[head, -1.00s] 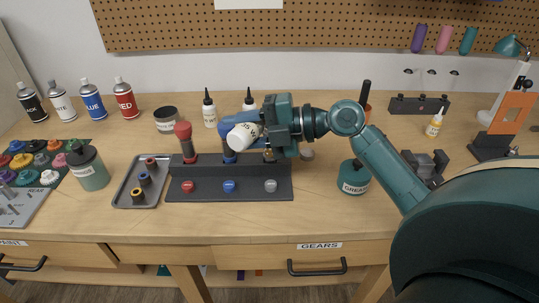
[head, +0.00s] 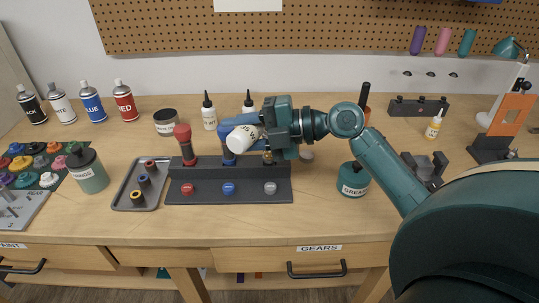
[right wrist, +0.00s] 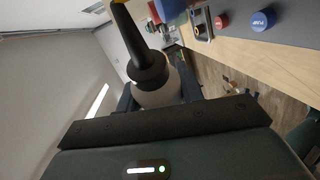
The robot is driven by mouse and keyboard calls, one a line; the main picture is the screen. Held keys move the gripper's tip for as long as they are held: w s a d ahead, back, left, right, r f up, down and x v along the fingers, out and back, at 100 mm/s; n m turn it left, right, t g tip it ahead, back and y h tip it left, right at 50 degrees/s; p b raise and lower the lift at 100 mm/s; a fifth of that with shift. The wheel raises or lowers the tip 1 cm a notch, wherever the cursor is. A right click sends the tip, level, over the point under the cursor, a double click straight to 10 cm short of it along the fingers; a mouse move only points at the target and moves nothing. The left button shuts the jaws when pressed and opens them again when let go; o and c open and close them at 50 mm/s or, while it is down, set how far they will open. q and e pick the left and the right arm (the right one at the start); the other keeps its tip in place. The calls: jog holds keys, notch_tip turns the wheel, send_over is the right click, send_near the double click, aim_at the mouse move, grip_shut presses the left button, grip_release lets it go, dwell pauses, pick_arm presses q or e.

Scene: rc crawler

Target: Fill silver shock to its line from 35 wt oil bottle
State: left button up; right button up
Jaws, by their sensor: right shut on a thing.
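My right gripper (head: 270,130) is shut on the white 35 wt oil bottle (head: 243,138), which is tipped over above the shock stand (head: 210,196). In the right wrist view the bottle (right wrist: 157,94) shows its black collar and nozzle (right wrist: 138,45) pointing away from the gripper. The nozzle tip is hidden in the head view, so I cannot tell whether oil flows. The silver shock (head: 268,157) is mostly hidden under the gripper; its oil level and line cannot be read. My left gripper is out of view.
The red shock (head: 183,143) and partly covered blue shock (head: 229,157) stand to the left. Red (head: 188,189), blue (head: 229,188) and silver (head: 270,188) caps lie in front. Two more oil bottles (head: 209,113) stand behind. A grease tub (head: 353,180) is at right.

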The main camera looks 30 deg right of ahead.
pick_arm(q)
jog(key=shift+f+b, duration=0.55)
jog(key=shift+b, duration=0.5)
pick_arm(e)
jog(key=shift+f, duration=0.1)
dwell(1.1)
dwell(0.3)
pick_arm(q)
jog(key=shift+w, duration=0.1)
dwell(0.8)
